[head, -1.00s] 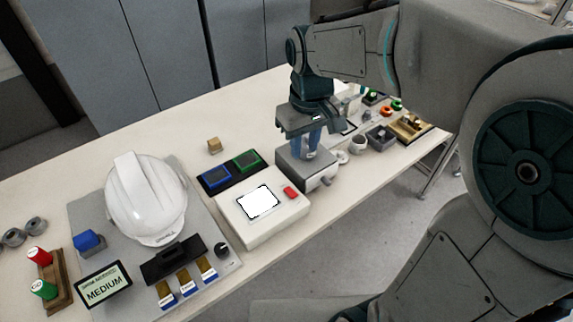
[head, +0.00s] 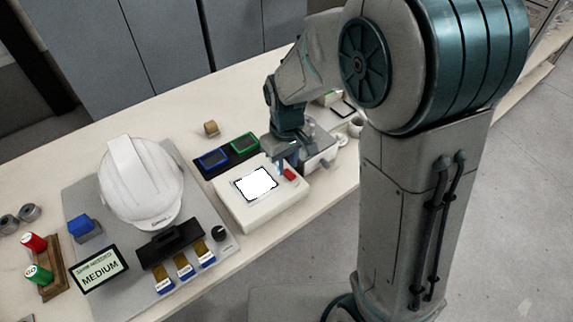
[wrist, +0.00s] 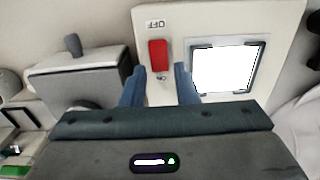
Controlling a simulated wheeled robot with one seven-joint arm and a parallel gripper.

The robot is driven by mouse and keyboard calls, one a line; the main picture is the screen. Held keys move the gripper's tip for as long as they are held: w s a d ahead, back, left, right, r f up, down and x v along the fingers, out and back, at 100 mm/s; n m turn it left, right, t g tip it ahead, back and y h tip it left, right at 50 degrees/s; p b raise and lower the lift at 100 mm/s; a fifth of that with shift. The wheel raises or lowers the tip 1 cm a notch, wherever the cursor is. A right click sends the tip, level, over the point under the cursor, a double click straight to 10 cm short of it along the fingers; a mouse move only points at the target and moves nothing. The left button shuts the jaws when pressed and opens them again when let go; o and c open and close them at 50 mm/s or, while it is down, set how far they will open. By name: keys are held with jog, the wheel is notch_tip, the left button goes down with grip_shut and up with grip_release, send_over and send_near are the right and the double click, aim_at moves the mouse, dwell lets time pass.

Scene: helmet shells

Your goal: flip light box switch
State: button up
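The light box (head: 262,208) is a cream box with a bright white lit panel (head: 254,184) on its top. Its red switch (head: 290,174) sits beside the panel, near the box's right end. In the wrist view the red switch (wrist: 158,55) lies just beyond my fingertips, between their lines, with "OFF" printed above it. My gripper (wrist: 159,78) is open, with its two blue fingers apart and nothing between them. In the head view my gripper (head: 283,165) is over the right end of the light box, close to the switch.
A grey box with a knob (wrist: 85,72) stands right beside the light box. Blue and green trays (head: 229,155) lie behind it. A white helmet (head: 140,180) on a grey board (head: 80,205) and a "MEDIUM" sign (head: 98,270) are at left.

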jog(key=shift+f, duration=0.7)
grip_shut()
jog(key=shift+f+b, duration=0.15)
jog(key=shift+b, duration=0.3)
jog(key=t+b, duration=0.1)
jog(key=b, duration=0.1)
jog(key=t+y+b, duration=0.1)
jog(key=b, duration=0.1)
jog(key=shift+s+d, duration=0.2)
jog(key=shift+s, duration=0.05)
jog(key=shift+s+d+t+y+b, duration=0.1)
jog(key=shift+t+y+b, duration=0.35)
jog(key=shift+b, duration=0.45)
jog(key=shift+r, duration=0.2)
